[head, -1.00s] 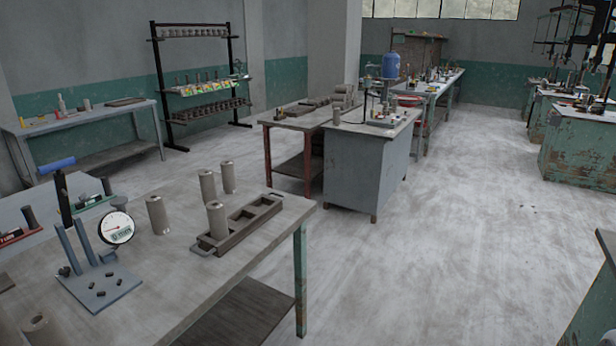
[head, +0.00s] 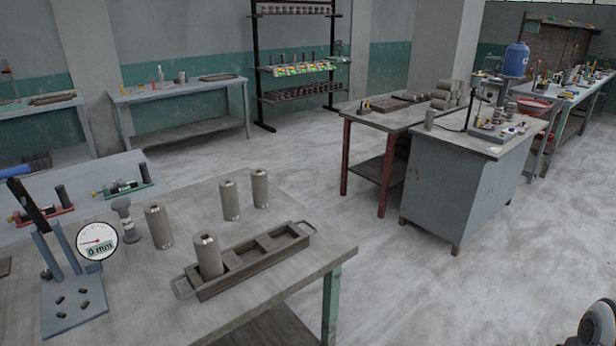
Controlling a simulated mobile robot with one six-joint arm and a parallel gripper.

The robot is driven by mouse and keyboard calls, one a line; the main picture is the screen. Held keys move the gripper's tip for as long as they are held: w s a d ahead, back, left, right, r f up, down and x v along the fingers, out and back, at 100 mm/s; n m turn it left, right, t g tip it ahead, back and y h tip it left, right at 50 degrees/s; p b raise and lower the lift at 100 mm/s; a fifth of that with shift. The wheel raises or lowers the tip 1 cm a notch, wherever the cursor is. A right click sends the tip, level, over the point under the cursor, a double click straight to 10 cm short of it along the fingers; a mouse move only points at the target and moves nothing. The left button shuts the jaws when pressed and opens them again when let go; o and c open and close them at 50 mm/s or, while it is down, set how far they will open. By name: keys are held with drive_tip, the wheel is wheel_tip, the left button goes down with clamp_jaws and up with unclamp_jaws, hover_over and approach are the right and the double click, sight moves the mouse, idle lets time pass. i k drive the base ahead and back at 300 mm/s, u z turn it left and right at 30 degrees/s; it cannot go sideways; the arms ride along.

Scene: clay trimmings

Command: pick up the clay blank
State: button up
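Several grey-beige clay cylinders, each with a small hole in its top, stand upright on the near workbench. One clay blank (head: 157,227) stands near the dial, and two more, a blank (head: 230,200) and another blank (head: 260,188), stand farther back. One more blank (head: 208,256) stands in the left compartment of a dark wooden tray (head: 262,273) with metal handles; its other compartments look empty. I cannot tell which blank the task means.
A grey press stand (head: 70,300) with a dial gauge (head: 97,241) stands at the near bench's left. A grey cabinet (head: 470,190) and a brown table (head: 378,150) with stacked clay pieces stand beyond. Open floor (head: 440,290) lies right of the near bench.

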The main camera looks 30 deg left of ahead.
sight(230, 201)
drive_tip(key=u, duration=0.65)
drive_tip(key=i, duration=1.2)
drive_tip(key=u, duration=1.2)
drive_tip(key=i, duration=0.55)
drive_tip(key=u, duration=0.3)
drive_tip(key=k, duration=0.9)
drive_tip(key=u, duration=0.15)
drive_tip(key=i, duration=0.9)
drive_tip(key=z, duration=0.05)
